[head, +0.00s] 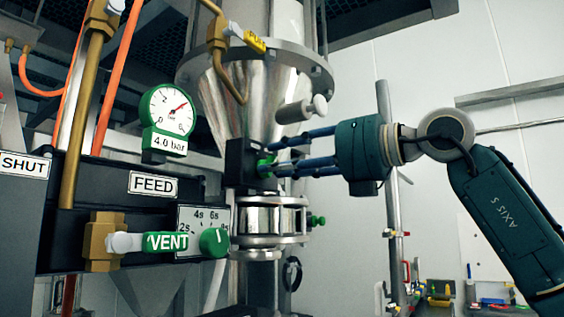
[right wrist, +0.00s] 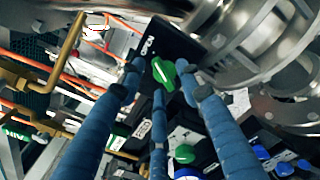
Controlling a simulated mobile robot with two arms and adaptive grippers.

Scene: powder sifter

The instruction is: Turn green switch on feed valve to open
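The green switch (head: 265,166) sits on the side of a black valve box (head: 238,160) below the steel cone. In the right wrist view the green switch (right wrist: 163,71) has a pale stripe and lies on the face of the black box (right wrist: 168,42). My right gripper (head: 270,158) reaches in from the right with blue fingers beside the switch. In the right wrist view its fingers (right wrist: 160,80) are spread, with the switch between and just beyond the tips. I cannot tell whether they touch it. My left gripper is out of view.
A FEED label (head: 153,184), a gauge (head: 168,112) marked 4.0 bar and a green VENT handle (head: 168,242) are at left. A metal cylinder (head: 302,109) juts out above my right fingers. A flanged steel section (head: 270,220) is below.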

